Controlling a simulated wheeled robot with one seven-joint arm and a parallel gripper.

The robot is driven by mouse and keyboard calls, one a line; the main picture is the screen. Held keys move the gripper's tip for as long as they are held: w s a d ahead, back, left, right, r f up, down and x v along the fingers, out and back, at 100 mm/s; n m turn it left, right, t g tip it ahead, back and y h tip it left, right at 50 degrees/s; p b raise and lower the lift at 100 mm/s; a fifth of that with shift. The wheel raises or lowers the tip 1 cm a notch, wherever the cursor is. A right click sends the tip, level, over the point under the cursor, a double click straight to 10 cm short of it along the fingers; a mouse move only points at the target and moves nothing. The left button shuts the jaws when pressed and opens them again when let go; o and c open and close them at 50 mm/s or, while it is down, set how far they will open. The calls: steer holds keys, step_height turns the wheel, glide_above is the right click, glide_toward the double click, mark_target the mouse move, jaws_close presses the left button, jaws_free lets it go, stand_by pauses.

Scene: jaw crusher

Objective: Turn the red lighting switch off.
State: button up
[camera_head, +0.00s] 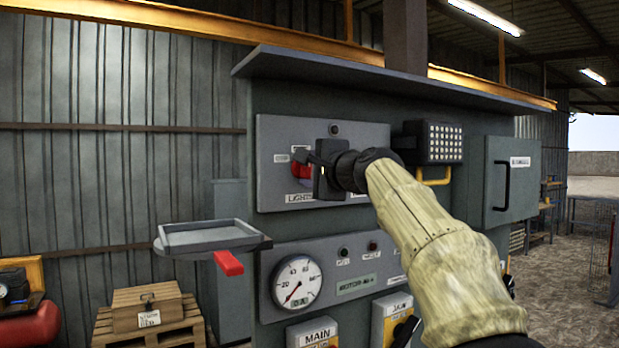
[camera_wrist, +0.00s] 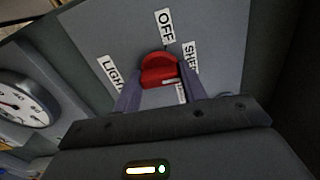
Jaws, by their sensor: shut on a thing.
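The red lighting switch (camera_head: 301,169) is a red knob on the upper grey panel, above a label reading LIGHTS. It is partly hidden by my gripper (camera_head: 304,160). In the wrist view the red switch (camera_wrist: 158,66) sits between the two fingers of my gripper (camera_wrist: 160,80), which is shut on it. The OFF label (camera_wrist: 164,26) is just beyond the knob there. A label starting SHE (camera_wrist: 189,58) is to its right, and one starting LIGH (camera_wrist: 110,72) is to its left. Another label below the knob is partly hidden. I cannot tell exactly which label the knob points at.
A lamp box (camera_head: 432,142) with a yellow handle is right of the switch panel. Below are a round gauge (camera_head: 297,282) and yellow switch boxes. A canopy (camera_head: 340,66) overhangs the cabinet.

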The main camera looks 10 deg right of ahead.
steer(key=n, duration=0.2)
steer(key=n+b, duration=0.1)
steer(key=n, duration=0.1)
steer(key=n+b, duration=0.1)
steer(key=n, duration=0.1)
steer(key=shift+f+n, duration=0.3)
steer(key=n+b, duration=0.2)
steer(key=n, duration=0.4)
steer(key=shift+w, duration=0.1)
steer(key=o, duration=1)
steer(key=shift+r, duration=0.15)
steer(key=shift+s, duration=0.25)
